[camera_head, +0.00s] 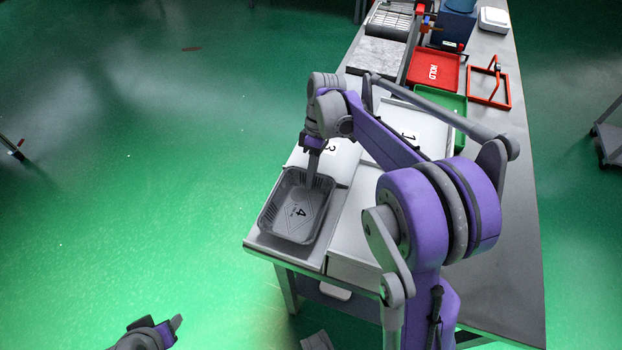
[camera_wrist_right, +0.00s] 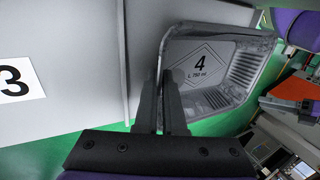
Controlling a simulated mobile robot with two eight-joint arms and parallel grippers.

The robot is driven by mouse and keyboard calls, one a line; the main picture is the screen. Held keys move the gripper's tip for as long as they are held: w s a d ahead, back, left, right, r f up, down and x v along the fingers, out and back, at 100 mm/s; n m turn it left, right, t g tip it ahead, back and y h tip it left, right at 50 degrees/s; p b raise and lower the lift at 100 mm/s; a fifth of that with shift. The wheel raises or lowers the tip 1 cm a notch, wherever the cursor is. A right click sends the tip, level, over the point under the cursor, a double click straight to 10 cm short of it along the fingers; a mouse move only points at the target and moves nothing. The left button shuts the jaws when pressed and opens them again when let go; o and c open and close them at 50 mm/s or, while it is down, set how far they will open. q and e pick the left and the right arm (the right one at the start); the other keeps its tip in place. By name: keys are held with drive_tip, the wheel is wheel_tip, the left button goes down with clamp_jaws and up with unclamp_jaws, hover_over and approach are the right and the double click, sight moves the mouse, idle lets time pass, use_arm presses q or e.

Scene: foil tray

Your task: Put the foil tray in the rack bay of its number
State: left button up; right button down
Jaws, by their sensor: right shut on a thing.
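The grey foil tray (camera_head: 264,216) is marked 4 on its floor and is over the front left bay of the white rack (camera_head: 352,240). It shows upright, and I cannot tell whether it touches the bay floor. My right gripper (camera_head: 310,178) is shut on the tray's far wall. In the right wrist view my fingers (camera_wrist_right: 170,125) pinch the rim of the tray (camera_wrist_right: 240,40). The label 3 (camera_head: 331,147) marks the bay behind, and label 1 (camera_head: 408,135) the far right bay. The front right bay's label is hidden. My left gripper (camera_head: 160,328) is low at the bottom left, away from the rack.
Behind the rack are a green tray (camera_head: 440,99), a red HOLD tray (camera_head: 433,69) and a red frame (camera_head: 490,86). A blue container (camera_head: 454,25) stands farther back. The grey table (camera_head: 500,220) has bare room on its right side.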

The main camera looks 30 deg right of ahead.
drive_tip(key=shift+f, duration=0.5)
drive_tip(key=shift+f, duration=0.15)
drive_tip(key=c, duration=1)
unclamp_jaws()
drive_tip(key=v, duration=1.2)
drive_tip(key=shift+r+p, duration=0.2)
drive_tip(key=shift+p, duration=0.25)
